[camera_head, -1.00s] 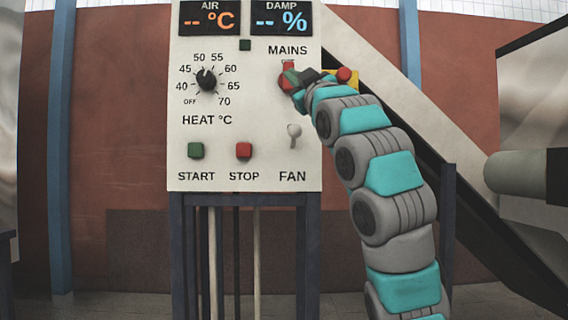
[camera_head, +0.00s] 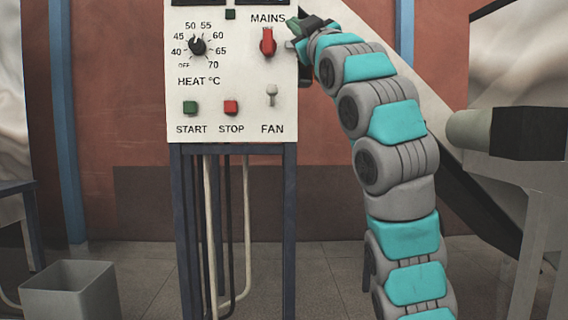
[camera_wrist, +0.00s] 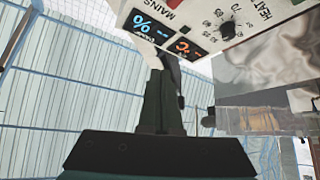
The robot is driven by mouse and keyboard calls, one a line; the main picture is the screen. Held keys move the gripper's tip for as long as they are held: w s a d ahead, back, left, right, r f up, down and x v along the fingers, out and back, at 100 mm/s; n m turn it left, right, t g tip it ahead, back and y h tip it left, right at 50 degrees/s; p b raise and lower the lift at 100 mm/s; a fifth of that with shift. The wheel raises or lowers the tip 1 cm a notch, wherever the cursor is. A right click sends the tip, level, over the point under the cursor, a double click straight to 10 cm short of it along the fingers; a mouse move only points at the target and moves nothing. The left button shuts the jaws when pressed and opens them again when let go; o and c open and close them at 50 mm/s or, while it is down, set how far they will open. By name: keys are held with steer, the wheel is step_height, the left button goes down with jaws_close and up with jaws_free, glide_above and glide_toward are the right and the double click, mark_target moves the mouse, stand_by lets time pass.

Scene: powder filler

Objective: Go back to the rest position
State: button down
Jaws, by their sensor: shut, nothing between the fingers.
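My gripper (camera_head: 308,24) is at the upper right edge of the white control panel (camera_head: 207,125), just right of the red mains switch (camera_head: 268,42) and apart from it. In the wrist view my gripper (camera_wrist: 163,62) is shut and empty, with its dark fingers together. The mains switch's lever stands upright. My teal and grey arm reaches up from the lower right. The wrist view shows the panel upside down, with its displays (camera_wrist: 145,27) and heat dial (camera_wrist: 229,30).
The heat dial (camera_head: 197,46), green start button (camera_head: 190,107), red stop button (camera_head: 231,107) and fan toggle (camera_head: 272,94) are on the panel. A grey bin (camera_head: 70,290) stands on the floor at lower left. A sloping chute and machine (camera_head: 530,172) are close on the right.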

steer(key=w+d+f+m+g+h, duration=0.4)
steer(key=w+f+m+h, duration=0.3)
steer(key=w+f, duration=0.45)
steer(key=s+d+f+m+g+h, duration=0.2)
steer(key=s+d+f+g, duration=0.15)
steer(key=f, duration=0.65)
steer(key=s+d+f+m+g+h, duration=0.1)
steer(key=s+d+f+g+h, duration=0.15)
steer(key=d+f, duration=0.45)
steer(key=s+f+m+g, duration=0.1)
steer(key=s+f+g, duration=0.2)
steer(key=s+f, duration=0.65)
steer(key=s+f+m+g, duration=0.1)
steer(key=s+f+g, duration=0.45)
steer(key=f, duration=0.75)
steer(key=s+f+g, duration=0.1)
steer(key=s+f, duration=0.5)
steer(key=s, duration=0.5)
steer(key=s+a+f+g+y, duration=0.1)
steer(key=s+f+g, duration=0.1)
steer(key=s+f, duration=0.5)
steer(key=s+a+f+g, duration=0.1)
steer(key=s+f, duration=0.5)
steer(key=s, duration=0.8)
steer(key=shift+s+f+g, duration=0.3)
steer(key=shift+f+g, duration=0.05)
steer(key=shift+g, duration=0.4)
